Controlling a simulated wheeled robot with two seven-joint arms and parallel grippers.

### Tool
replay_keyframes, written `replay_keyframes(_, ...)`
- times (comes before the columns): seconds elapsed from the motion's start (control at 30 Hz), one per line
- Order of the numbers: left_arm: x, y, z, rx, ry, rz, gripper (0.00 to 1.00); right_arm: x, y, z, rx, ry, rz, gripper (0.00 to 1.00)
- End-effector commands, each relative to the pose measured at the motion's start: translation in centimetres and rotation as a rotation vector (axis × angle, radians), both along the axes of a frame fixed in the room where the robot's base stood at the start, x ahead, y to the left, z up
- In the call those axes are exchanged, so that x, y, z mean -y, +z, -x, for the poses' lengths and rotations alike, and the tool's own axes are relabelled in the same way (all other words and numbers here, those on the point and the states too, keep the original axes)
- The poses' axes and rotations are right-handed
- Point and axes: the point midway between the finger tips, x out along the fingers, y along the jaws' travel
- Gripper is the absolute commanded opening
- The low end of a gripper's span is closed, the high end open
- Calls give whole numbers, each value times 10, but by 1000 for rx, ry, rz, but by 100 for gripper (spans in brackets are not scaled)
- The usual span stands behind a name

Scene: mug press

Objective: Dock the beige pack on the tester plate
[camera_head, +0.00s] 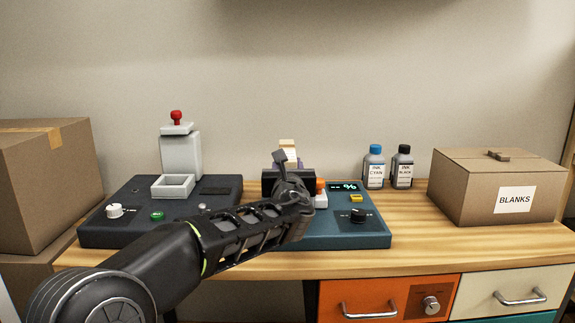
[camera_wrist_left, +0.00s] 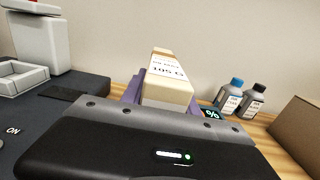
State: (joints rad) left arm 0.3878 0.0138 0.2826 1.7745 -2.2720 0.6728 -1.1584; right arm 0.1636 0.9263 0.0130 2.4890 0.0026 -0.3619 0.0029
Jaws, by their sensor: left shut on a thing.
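The beige pack (camera_head: 288,147) stands upright above the blue tester, partly hidden by my left arm in the head view. In the left wrist view the pack (camera_wrist_left: 167,78) shows its printed face and a brown band. My left gripper (camera_head: 286,163) is shut on it, with purple parts at both sides of the pack. The blue tester (camera_head: 372,238) has a lit "%" display, a yellow button and a dark knob. Its plate and the underside of the pack are hidden behind my arm and gripper, so I cannot tell if they touch. My right gripper is out of view.
A dark press (camera_head: 110,235) with a white tray (camera_head: 173,188) and red-knobbed column stands left. A BLANKS box (camera_head: 490,185) is at right. The wooden table (camera_head: 425,240) is bare between tester and box.

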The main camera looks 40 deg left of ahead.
Motion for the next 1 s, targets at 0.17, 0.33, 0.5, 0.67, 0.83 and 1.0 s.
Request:
replay_keyframes(0.17,0,-22,0,0,0,-3,0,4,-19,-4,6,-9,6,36)
replay_keyframes(0.33,0,-33,0,1,0,-3,0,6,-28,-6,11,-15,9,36)
replay_keyframes(0.5,0,-36,0,2,0,-3,0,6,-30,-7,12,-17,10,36)
replay_keyframes(0.67,0,-36,0,2,0,-3,0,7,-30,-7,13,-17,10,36)
replay_keyframes(0.83,0,-36,0,2,0,-3,0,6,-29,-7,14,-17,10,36)
replay_keyframes(1.0,0,-36,0,2,0,-3,0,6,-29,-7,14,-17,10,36)
